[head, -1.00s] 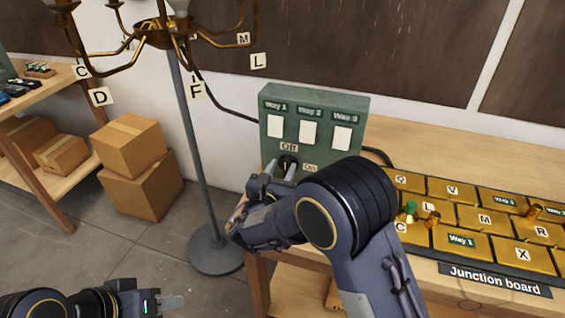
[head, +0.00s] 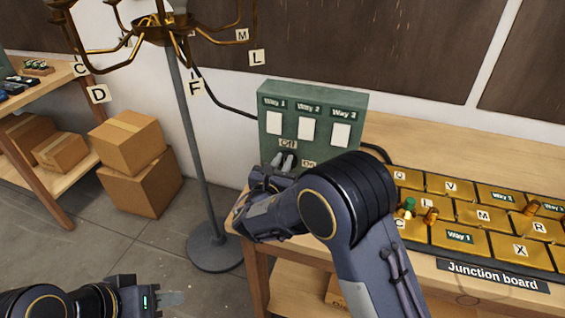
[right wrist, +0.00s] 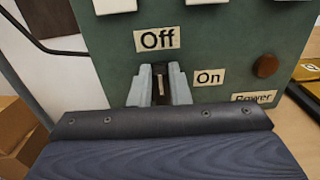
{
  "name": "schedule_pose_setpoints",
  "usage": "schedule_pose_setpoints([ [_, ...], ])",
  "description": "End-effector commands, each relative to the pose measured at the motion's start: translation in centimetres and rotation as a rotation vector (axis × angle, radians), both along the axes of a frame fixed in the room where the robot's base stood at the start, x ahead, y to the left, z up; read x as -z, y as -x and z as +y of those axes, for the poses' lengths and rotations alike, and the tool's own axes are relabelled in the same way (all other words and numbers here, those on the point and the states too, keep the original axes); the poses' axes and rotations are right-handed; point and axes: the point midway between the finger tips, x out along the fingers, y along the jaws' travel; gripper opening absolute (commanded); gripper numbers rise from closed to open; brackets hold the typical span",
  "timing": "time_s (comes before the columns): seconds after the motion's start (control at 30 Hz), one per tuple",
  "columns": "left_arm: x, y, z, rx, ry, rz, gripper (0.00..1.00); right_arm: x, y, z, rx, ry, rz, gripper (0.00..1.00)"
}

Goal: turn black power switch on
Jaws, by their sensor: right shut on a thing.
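The green switch box (head: 270,140) stands at the back of the bench. Its black power switch (right wrist: 161,82) is a knob with a pale line, below the Off label (right wrist: 157,39) and left of the On label (right wrist: 209,78). The line stands about upright, toward Off. My right gripper (head: 284,161) is shut on the knob, one finger on each side, as the right wrist view shows (right wrist: 160,88). The fingers hide part of the knob. My left gripper (head: 172,298) is low at the left, away from the box; its finger gap cannot be made out.
A dark reddish-brown round lamp (right wrist: 267,66) sits above the Power label. The junction board (head: 490,215) with gold tiles lies right of my right arm. Cardboard boxes (head: 140,170) are stacked on the floor further left.

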Motion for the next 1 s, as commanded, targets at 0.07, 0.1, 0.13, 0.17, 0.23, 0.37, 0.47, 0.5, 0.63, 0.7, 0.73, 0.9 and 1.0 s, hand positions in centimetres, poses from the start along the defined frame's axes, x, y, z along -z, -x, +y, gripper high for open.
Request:
schedule_pose_setpoints([
  [0.07,0.6,0.0,0.0,0.0,0.0,0.0,0.36,0.2,0.0,0.0,0.0,-0.015,-0.005,0.0],
  [0.1,1.0,0.0,0.0,0.0,0.0,0.0,0.36,0.3,0.0,-0.1,0.0,-0.028,-0.009,0.0],
  [0.13,1.3,0.0,0.0,0.0,0.0,0.0,0.36,0.4,0.0,-0.1,0.0,-0.038,-0.012,0.0],
  [0.17,1.7,0.0,0.0,0.0,0.0,0.0,0.36,0.4,0.1,-0.1,0.0,-0.05,-0.017,0.0],
  [0.23,2.6,0.0,0.0,0.0,0.0,0.0,0.36,0.6,0.1,-0.2,0.0,-0.083,-0.029,0.0],
  [0.37,4.9,0.0,0.0,0.0,0.0,0.0,0.36,0.9,0.2,-0.5,0.0,-0.171,-0.058,0.0],
  [0.47,7.0,0.0,0.0,0.0,0.0,0.0,0.36,1.1,0.3,-0.7,0.0,-0.253,-0.085,0.0],
  [0.5,7.9,0.0,0.0,0.0,0.0,0.0,0.36,1.1,0.3,-0.8,0.0,-0.288,-0.097,0.0],
  [0.63,10.7,0.0,0.0,0.0,0.0,0.0,0.36,1.3,0.4,-1.1,0.001,-0.407,-0.135,0.0],
  [0.7,12.2,0.0,0.0,0.0,0.0,0.0,0.36,1.4,0.4,-1.3,0.0,-0.471,-0.155,0.0],
  [0.73,12.8,0.0,0.0,0.0,0.0,0.0,0.36,1.4,0.4,-1.3,-0.001,-0.498,-0.164,0.0],
  [0.9,16.4,0.0,0.0,0.0,0.0,0.0,0.36,1.7,0.6,-1.6,-0.001,-0.651,-0.213,0.0],
  [1.0,18.5,0.0,0.0,0.0,0.0,0.0,0.36,1.9,0.6,-1.8,-0.001,-0.743,-0.241,0.0],
])
